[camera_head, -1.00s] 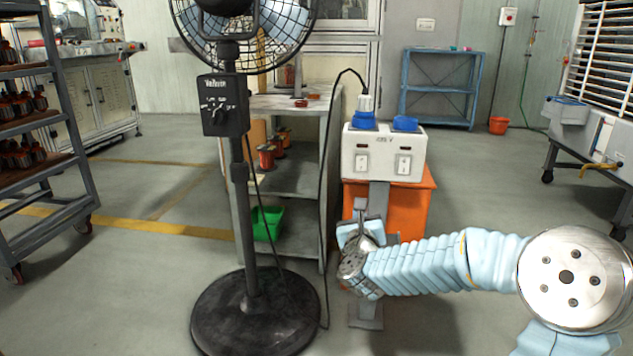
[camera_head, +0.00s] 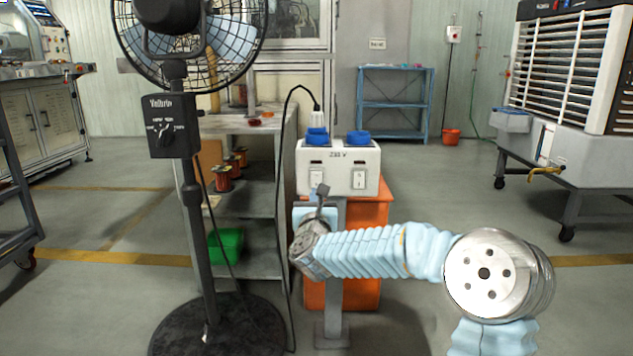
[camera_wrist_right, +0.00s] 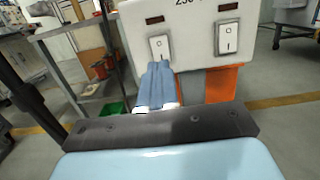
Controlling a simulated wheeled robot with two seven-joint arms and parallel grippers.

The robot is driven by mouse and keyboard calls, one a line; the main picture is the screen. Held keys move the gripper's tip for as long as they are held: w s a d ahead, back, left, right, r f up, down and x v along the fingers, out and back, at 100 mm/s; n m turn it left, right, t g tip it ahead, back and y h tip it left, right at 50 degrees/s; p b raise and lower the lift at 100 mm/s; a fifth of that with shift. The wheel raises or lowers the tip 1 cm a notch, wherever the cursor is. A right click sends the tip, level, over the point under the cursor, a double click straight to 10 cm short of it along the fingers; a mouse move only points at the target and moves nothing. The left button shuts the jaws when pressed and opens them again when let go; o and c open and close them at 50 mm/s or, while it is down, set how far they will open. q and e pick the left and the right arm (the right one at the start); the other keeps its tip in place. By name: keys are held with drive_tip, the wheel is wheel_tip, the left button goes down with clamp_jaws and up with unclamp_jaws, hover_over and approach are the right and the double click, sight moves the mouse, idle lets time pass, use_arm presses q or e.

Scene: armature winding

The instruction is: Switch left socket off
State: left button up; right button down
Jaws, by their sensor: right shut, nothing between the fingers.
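The white socket box (camera_head: 338,156) stands on a grey post, with two blue sockets on top and two rocker switches on its front. The left switch (camera_head: 316,178) is partly behind my right gripper (camera_head: 322,189) in the head view. In the right wrist view the left switch (camera_wrist_right: 159,47) shows just beyond the fingertips, and the right switch (camera_wrist_right: 228,38) is clear to the right. My right gripper (camera_wrist_right: 158,66) is shut and empty, its tips at the lower edge of the left switch. I cannot tell whether they touch it. My left gripper is out of view.
A black pedestal fan (camera_head: 172,125) stands to the left. A white plug (camera_head: 318,118) with a black cable sits in the left blue socket. Behind are a grey shelf table (camera_head: 245,125) and an orange bin (camera_head: 370,215). Open floor lies to the right.

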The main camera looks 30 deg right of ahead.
sight(317, 175)
drive_tip(key=x, duration=0.8)
drive_tip(key=shift+w+p, duration=0.1)
drive_tip(key=shift+p, duration=0.25)
drive_tip(key=shift+r, duration=0.1)
